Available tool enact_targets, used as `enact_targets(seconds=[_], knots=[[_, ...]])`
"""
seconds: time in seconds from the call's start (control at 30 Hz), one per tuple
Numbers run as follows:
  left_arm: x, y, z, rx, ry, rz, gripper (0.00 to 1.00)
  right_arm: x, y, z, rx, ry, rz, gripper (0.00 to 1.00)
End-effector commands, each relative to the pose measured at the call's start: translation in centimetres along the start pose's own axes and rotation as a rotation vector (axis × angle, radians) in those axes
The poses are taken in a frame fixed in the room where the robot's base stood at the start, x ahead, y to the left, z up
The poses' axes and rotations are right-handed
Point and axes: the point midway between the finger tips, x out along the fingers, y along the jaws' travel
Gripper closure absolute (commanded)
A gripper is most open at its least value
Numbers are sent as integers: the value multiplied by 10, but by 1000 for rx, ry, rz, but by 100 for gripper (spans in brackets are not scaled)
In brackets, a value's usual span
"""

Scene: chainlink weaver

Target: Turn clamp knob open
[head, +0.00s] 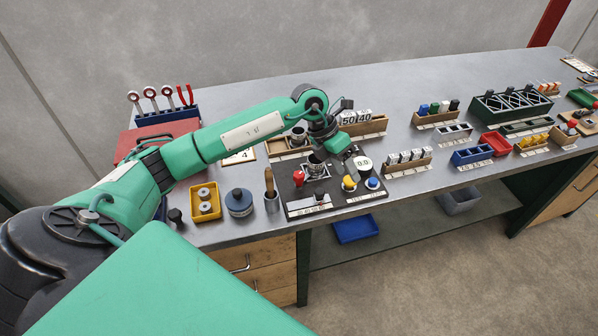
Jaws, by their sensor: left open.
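A dark fixture plate (334,202) lies near the table's front edge. It carries a red knob (298,178) at its left, a yellow knob (349,183) and a blue knob (373,183) at its right. I cannot tell from the picture which one is the clamp knob. A dark round cup-like part (316,165) sits at the plate's back. My left gripper (346,160) is open and points down over the back right of the plate, above and behind the yellow knob. It looks empty, and its fingertips are small and partly hidden. My right gripper is out of view.
A round white gauge (363,162) stands close to the right of my gripper. Racks and a red bin (495,143) fill the right side.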

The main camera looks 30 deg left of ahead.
Motion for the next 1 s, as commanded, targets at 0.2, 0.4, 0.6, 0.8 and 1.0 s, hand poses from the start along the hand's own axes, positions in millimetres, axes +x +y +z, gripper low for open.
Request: enact_targets(seconds=[0.2,0.4,0.6,0.8,1.0], knots=[[-68,78,-19,-53,192,366,48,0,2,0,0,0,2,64],[-95,101,-29,-95,258,486,48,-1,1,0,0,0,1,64],[-78,112,-36,-98,266,489,48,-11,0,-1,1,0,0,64],[-41,130,-48,-98,267,487,48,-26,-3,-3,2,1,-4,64],[-7,148,-58,-97,264,487,48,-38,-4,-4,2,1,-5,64]])
